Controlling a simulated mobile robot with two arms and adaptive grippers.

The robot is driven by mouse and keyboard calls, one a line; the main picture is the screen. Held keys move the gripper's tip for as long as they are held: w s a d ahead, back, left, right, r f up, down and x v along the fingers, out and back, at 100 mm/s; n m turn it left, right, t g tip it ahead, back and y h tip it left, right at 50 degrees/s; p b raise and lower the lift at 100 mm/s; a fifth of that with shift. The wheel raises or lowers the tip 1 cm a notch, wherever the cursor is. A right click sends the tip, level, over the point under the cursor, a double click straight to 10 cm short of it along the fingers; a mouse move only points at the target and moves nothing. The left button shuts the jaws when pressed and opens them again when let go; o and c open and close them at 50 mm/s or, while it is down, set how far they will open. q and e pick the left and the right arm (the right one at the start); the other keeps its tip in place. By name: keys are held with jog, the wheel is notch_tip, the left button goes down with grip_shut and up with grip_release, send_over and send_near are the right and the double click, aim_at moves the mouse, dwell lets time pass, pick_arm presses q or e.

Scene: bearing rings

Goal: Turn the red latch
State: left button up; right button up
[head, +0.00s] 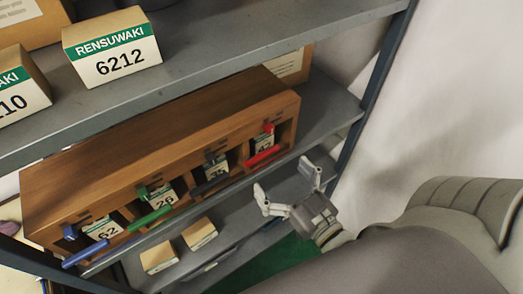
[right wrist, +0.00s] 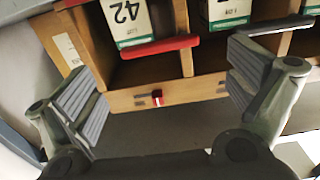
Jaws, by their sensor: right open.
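The wooden rack (head: 160,140) stands on a grey shelf, with a row of compartments facing me. The red latch (head: 269,128) is a small red piece at the top of the rightmost compartment, above a red bar (head: 262,157). In the right wrist view the rack appears upside down, and the red latch (right wrist: 157,97) sits on the wooden edge beside short dark marks. My right gripper (head: 284,177) is open and empty, in front of and below the rack's right end. In the right wrist view its spread fingers flank the latch without touching it. My left gripper is out of view.
Green (head: 150,217), blue (head: 85,252) and black bars cross the other compartments, which hold labelled boxes. A box marked 6212 (head: 125,60) stands on the shelf above. Two small boxes (head: 199,233) sit below. A dark shelf post (head: 375,85) rises at the right.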

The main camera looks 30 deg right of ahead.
aim_at(264, 158)
jog(key=w+p, duration=0.1)
jog(key=w, duration=0.5)
jog(key=shift+a, duration=0.2)
jog(key=shift+w, duration=0.7)
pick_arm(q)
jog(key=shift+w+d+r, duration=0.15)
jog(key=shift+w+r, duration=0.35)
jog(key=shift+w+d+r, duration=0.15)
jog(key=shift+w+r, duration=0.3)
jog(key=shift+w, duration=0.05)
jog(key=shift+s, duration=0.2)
